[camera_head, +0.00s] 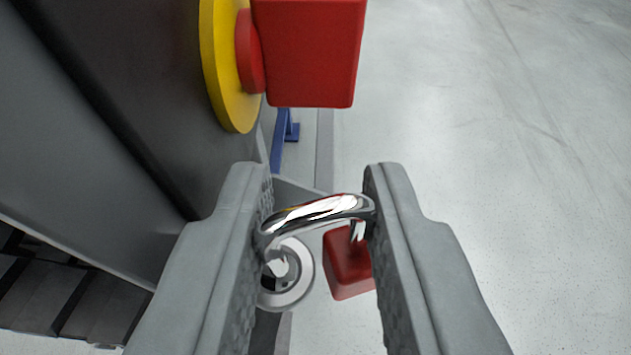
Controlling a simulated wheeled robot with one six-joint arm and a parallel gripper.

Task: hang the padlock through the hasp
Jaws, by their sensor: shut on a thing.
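The padlock has a red body (348,268) and a bright chrome shackle (318,210). My gripper (316,185) is shut on the shackle, with a grey finger on each side of its bow. The red body hangs below the shackle, close to the right finger, which partly covers it. A round metal ring (304,280), apparently the hasp's eye, shows under the shackle's left end and beside the left finger. A shiny piece shows in the ring's opening. I cannot tell whether the shackle passes through the ring or is only in front of it.
A red block-shaped handle (308,55) on a yellow disc (222,70) juts out just beyond my fingers. A dark grey wall or panel (110,90) fills the left. A blue bracket (281,140) stands farther off. Pale open floor (500,150) lies to the right.

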